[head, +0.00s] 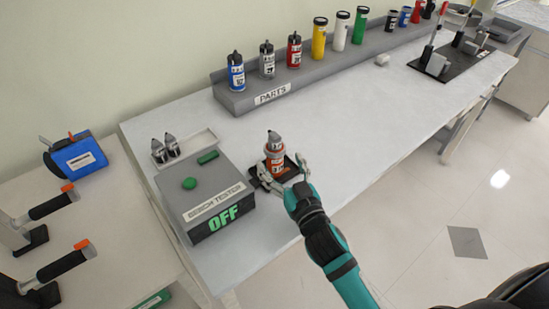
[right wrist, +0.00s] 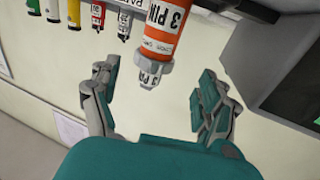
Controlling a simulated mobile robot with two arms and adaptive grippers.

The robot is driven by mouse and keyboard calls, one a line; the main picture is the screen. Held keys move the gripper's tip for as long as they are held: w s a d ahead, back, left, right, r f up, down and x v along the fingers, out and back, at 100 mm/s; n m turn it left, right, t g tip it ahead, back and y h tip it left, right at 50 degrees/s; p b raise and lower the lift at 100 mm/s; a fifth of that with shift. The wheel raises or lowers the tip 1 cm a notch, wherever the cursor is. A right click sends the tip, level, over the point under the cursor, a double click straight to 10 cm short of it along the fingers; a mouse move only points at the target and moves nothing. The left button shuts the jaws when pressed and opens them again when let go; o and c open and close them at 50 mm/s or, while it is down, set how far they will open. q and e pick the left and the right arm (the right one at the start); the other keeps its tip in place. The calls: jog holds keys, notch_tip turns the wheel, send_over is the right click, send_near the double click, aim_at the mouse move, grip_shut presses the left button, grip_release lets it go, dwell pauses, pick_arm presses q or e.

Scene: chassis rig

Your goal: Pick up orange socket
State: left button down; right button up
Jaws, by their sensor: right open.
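The orange socket (head: 275,160) has a grey tip and stands upright on a small black base (head: 289,172) beside the bench tester. In the right wrist view the orange socket (right wrist: 166,28) carries a "3 PIN" label and appears upside down, centred between the fingers. My right gripper (head: 282,170) is open, with one finger to each side of the socket's lower part in the head view. The right wrist view also shows the open gripper (right wrist: 157,78), with clear gaps between its fingers and the socket. My left gripper is not in view.
The grey bench tester (head: 205,193), reading "OFF", stands close to the left. A small tray (head: 198,142) with two dark-tipped pieces is behind it. The grey parts rack (head: 315,75) holds several coloured sockets at the back. The bench top (head: 370,115) to the right is clear.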

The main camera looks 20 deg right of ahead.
aim_at(279, 155)
jog(key=shift+w, duration=0.65)
jog(key=shift+w+r, duration=0.15)
jog(key=shift+w, duration=0.2)
jog(key=w+p, duration=0.1)
jog(key=w, duration=0.2)
jog(key=shift+w+d, duration=0.15)
jog(key=shift+w, duration=0.65)
jog(key=shift+s, duration=0.1)
jog(key=shift+c, duration=0.9)
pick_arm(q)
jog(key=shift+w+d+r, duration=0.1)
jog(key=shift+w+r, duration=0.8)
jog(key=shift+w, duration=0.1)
pick_arm(e)
grip_shut()
